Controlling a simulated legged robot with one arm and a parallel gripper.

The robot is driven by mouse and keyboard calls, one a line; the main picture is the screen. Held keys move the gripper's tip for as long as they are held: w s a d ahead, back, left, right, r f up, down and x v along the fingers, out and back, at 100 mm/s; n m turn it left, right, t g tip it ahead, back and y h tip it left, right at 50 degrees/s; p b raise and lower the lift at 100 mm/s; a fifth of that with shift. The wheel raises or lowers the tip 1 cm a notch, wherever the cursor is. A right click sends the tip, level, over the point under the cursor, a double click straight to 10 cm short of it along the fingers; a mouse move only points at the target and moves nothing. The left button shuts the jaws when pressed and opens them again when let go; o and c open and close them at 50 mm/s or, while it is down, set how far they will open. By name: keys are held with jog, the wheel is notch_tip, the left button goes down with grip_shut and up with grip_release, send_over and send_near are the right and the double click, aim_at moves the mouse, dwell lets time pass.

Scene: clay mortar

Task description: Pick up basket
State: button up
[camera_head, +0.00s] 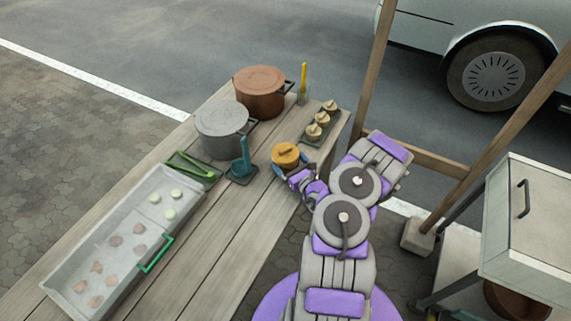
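A small round orange-brown piece (286,154) with a dark bar across its top is at the right edge of the wooden table; it may be the basket, but I cannot tell for sure. My gripper (291,174) is right at its near side, low over the table edge. The fingers are small and partly hidden by my purple and grey arm, so I cannot tell whether they are open or touching the piece. No other thing in view is clearly a basket.
The wooden table (222,235) holds a grey pot (221,128), a brown pot (261,92), a long grey tray (122,240) of pale and pinkish pieces, green tongs (194,166), a blue utensil (244,163) and a small tray (319,125). A wooden post (512,130) and white cabinet (530,225) stand right.

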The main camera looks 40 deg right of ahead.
aim_at(287, 153)
jog(key=c, duration=0.8)
jog(key=shift+r, duration=0.15)
jog(key=shift+c, duration=0.2)
jog(key=shift+r+p, duration=0.35)
jog(key=shift+r, duration=0.25)
notch_tip(287, 153, up, 2)
jog(key=shift+r+p, duration=0.1)
jog(key=shift+p, duration=0.35)
jog(key=s+a+r+p, duration=0.1)
jog(key=s+a+p, duration=0.4)
jog(key=s, duration=0.8)
jog(key=shift+s+a+r, duration=0.15)
jog(key=shift+s+a, duration=0.15)
jog(key=shift+a, duration=1.55)
jog(key=shift+w, duration=0.1)
